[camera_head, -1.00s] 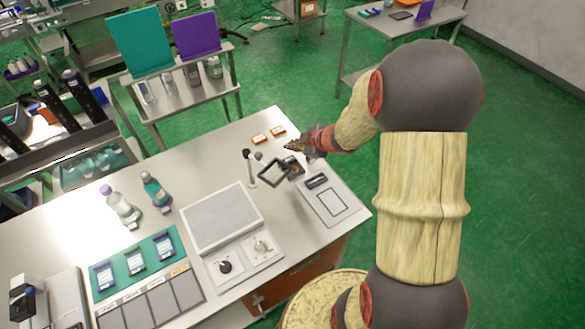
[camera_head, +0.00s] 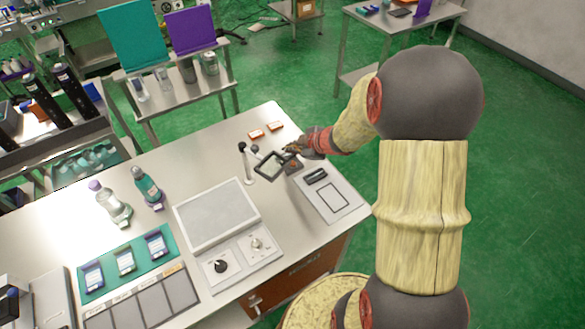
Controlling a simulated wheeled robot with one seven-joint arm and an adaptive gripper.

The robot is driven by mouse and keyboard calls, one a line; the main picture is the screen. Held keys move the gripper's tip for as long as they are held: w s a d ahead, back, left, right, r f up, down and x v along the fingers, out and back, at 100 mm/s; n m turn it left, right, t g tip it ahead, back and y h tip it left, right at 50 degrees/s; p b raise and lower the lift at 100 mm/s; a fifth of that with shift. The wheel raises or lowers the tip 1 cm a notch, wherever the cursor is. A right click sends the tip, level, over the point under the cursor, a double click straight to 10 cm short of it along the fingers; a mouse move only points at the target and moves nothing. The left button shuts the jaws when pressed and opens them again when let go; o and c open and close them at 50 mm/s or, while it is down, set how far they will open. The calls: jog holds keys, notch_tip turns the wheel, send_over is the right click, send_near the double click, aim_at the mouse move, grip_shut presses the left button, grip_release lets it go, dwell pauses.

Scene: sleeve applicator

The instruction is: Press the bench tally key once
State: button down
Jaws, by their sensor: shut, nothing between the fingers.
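A small dark box with an orange-red top (camera_head: 294,166) sits near the far right of the bench. It looks like the tally key, but it is too small to read. My gripper (camera_head: 288,149) is shut and empty. Its tip points left and shows just above the box in the picture. I cannot tell its height over the box or whether they touch. My arm comes in from the right.
A black-framed square lens (camera_head: 259,173) on a stand is close left of the box. A pad with a black bar (camera_head: 338,205) lies to the right. Two orange items (camera_head: 256,134) lie behind. A grey panel with knobs (camera_head: 219,266) and bottles (camera_head: 147,188) stand left.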

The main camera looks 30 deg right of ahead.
jog(key=shift+f+b, duration=1.5)
jog(key=shift+f, duration=0.7)
jog(key=shift+f, duration=0.1)
jog(key=shift+f, duration=0.3)
jog(key=shift+f, duration=0.45)
jog(key=shift+r, duration=0.1)
dwell(0.5)
jog(key=shift+r+p, duration=0.8)
notch_tip(320, 180, up, 5)
jog(key=p, duration=0.5)
